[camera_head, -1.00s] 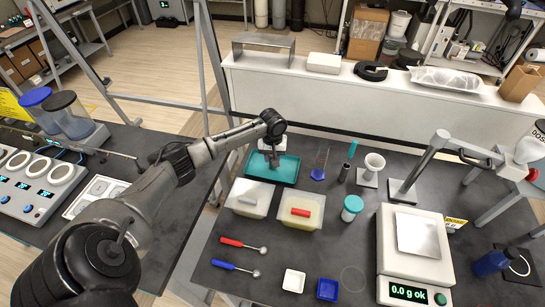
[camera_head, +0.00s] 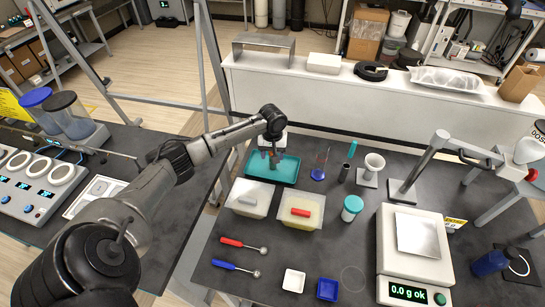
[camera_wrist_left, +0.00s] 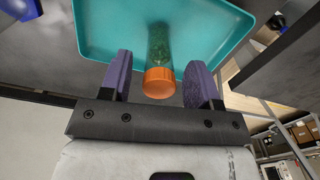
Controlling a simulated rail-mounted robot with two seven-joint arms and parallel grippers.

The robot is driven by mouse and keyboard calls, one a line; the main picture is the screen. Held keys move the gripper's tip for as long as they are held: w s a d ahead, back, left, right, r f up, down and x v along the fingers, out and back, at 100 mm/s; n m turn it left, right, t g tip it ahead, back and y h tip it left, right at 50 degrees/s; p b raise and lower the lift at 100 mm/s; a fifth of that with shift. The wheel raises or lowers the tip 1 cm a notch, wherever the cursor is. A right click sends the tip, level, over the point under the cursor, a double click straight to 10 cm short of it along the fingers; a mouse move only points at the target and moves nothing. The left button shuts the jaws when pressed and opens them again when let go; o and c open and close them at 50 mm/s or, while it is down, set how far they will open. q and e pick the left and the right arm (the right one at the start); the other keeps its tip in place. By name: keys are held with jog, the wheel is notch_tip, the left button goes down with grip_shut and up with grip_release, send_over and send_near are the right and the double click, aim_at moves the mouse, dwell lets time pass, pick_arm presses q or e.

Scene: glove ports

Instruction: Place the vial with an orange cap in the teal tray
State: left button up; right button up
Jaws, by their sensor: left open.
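The teal tray (camera_head: 288,174) sits at the back left of the dark table, and it also shows in the left wrist view (camera_wrist_left: 100,32). In that view the vial (camera_wrist_left: 160,42), greenish and see-through with an orange cap (camera_wrist_left: 159,83), is over the tray's floor, its cap toward my gripper. My left gripper (camera_head: 271,161) is over the tray. Its purple fingers (camera_wrist_left: 160,80) are open on either side of the cap, with gaps on both sides. In the head view the vial is too small to make out clearly. My right gripper is not in view.
A balance (camera_head: 415,235) stands further right.

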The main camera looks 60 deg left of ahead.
pick_arm(q)
notch_tip(320, 180, up, 10)
jog(key=shift+f+p, duration=0.25)
jog(key=shift+p, duration=0.15)
jog(key=shift+r, duration=0.4)
